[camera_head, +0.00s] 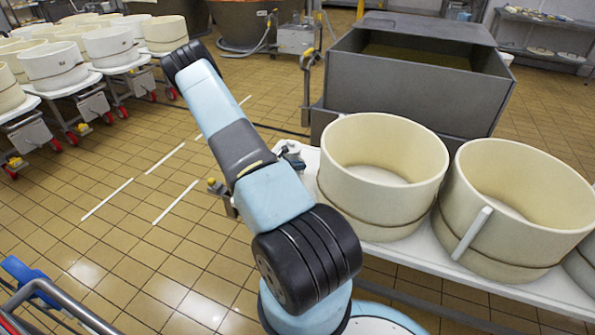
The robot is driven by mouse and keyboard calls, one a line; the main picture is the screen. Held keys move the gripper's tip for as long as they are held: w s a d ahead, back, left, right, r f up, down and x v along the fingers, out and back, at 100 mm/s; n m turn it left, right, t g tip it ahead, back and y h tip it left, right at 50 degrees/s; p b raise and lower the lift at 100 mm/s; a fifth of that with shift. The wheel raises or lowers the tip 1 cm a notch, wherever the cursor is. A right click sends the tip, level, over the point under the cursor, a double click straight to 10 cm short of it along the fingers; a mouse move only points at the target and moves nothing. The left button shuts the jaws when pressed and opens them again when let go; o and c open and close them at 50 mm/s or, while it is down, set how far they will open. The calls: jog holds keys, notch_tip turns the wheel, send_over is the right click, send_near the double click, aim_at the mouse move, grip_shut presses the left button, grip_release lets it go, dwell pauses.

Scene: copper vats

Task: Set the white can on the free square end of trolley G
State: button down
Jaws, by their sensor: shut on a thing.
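I cannot make out a white can in this view. My arm rises from the bottom centre to the upper left and hides part of the scene. I cannot make out my gripper or anything in it. A white trolley (405,257) carries large cream tubs in a row at the right. Its left end is partly hidden behind my arm. A small dark fitting shows at that end, too unclear to name. No letter G is readable, so I cannot tell whether this is trolley G.
A cream tub (370,205) and a second tub (485,235) stand on the near trolley. A large grey open bin (400,90) stands behind them. More tubs on trolleys (80,85) fill the upper left. The tiled floor (120,240) is clear at left. A metal rail (65,290) is at lower left.

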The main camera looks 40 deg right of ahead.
jog(key=shift+f, duration=0.95)
jog(key=c, duration=1.2)
grip_release()
